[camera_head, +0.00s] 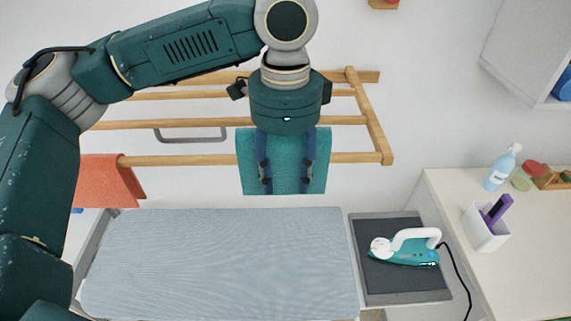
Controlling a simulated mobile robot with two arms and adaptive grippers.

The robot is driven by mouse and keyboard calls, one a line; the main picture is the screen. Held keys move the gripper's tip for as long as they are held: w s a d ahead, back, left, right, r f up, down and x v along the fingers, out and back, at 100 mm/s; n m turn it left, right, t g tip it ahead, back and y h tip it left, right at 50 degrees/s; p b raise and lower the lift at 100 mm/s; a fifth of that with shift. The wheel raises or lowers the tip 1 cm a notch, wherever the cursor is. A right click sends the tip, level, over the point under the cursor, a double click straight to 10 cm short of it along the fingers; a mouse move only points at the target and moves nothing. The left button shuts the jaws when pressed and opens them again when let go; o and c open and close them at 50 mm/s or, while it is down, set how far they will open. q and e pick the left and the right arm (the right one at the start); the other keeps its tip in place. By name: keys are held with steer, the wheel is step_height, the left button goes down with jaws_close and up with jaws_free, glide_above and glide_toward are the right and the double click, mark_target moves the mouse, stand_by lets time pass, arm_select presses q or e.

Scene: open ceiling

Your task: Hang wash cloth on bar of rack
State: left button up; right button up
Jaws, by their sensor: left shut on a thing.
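My left gripper (286,181) points down in front of the wooden rack (180,160), toward its right part. It is shut on a teal wash cloth (312,183), which shows behind and between its fingers. The cloth spans the height of the front bar and hangs a little below it. The gripper and cloth hide that stretch of the bar, so I cannot tell whether the cloth is draped over the bar or in front of it. An orange cloth (108,180) hangs over the front bar at the left. My right gripper is not in view.
A grey-blue ironing board (220,265) lies below the rack. A teal and white iron (405,250) rests on a dark pad at its right end. A white counter (450,205) at the right holds a spray bottle (502,168) and a white cup (485,230).

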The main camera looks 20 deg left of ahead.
arm_select(q)
step_height(320, 180, down, 4)
steer(key=shift+f+b, duration=0.15)
steer(key=shift+b, duration=0.35)
steer(key=o, duration=1.2)
steer(key=shift+o, duration=0.2)
